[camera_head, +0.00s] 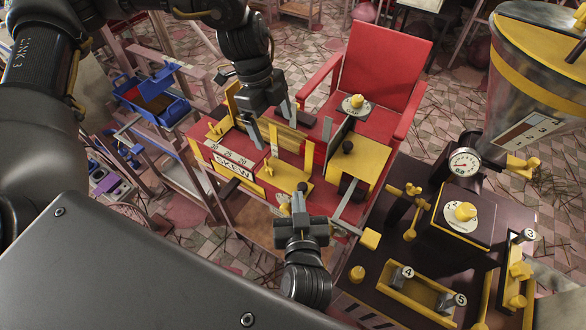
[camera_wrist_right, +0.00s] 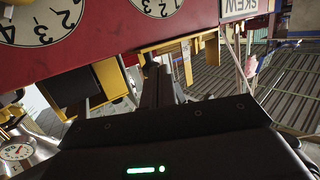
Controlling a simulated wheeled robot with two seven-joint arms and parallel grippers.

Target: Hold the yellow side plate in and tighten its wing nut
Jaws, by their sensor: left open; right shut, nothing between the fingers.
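The red extruder bench (camera_head: 207,152) bears a SKEW label and several yellow plates. A yellow plate (camera_head: 287,177) lies at its front middle, and another yellow plate (camera_head: 366,160) with a black knob is to the right. I cannot tell which is the side plate, nor make out its wing nut. My left gripper (camera_head: 275,136) is open above the bench's middle, its fingers pointing down on either side of yellow parts. My right gripper (camera_head: 299,190) is shut and empty at the bench's front edge. In the right wrist view its dark fingers (camera_wrist_right: 157,86) point at yellow parts (camera_wrist_right: 186,62) under the red face.
A red chair-like frame (camera_head: 385,65) stands behind. A dark table (camera_head: 400,262) at right carries a pressure gauge (camera_head: 464,162), a dial box and numbered yellow trays. A large clear hopper (camera_head: 535,75) is at the upper right. A blue bin (camera_head: 150,98) is at left.

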